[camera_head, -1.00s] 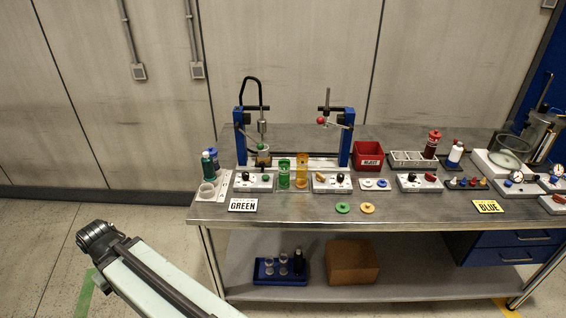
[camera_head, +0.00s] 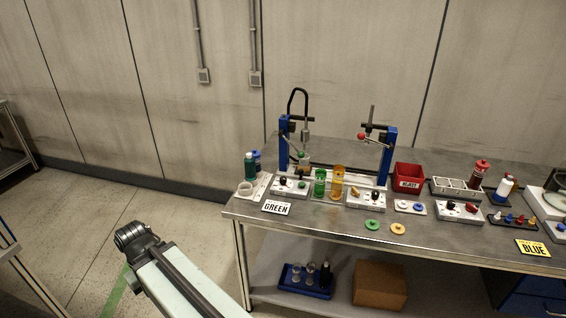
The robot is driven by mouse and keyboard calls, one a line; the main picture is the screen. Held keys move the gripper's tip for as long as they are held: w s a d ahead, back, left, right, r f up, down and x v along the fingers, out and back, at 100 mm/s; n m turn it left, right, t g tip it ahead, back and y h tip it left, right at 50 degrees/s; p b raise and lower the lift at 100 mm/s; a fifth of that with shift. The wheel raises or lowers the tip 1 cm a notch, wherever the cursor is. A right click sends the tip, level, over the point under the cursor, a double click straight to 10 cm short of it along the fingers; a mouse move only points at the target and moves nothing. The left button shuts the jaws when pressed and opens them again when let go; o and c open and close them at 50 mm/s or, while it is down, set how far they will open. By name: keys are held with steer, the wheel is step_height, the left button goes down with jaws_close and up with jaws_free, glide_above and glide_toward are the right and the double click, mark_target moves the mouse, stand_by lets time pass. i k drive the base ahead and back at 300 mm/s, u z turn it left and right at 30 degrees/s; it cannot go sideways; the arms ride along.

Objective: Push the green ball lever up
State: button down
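The green ball lever's ball (camera_head: 301,154) shows small on the left side of a blue-posted pump frame (camera_head: 389,150) on the steel bench. Its arm is thin and hard to make out, and the ball sits low beside a small vessel. A second lever with a red ball (camera_head: 361,136) is on the right side of the frame, its ball higher. A white GREEN sign (camera_head: 277,208) lies in front on the left. Part of my arm shows at the lower left, well apart from the bench. My gripper cannot be seen.
Green (camera_head: 320,182) and orange (camera_head: 338,183) cylinders and switch boxes (camera_head: 366,198) stand in front of the frame. Bottles (camera_head: 250,165) are at its left, a red bin (camera_head: 408,177) at its right. The bench's front edge (camera_head: 350,235) faces me. The floor at left is clear.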

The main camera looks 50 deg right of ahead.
mark_target(301, 154)
steer(key=u, duration=0.1)
steer(key=i, duration=1)
steer(key=u, duration=0.05)
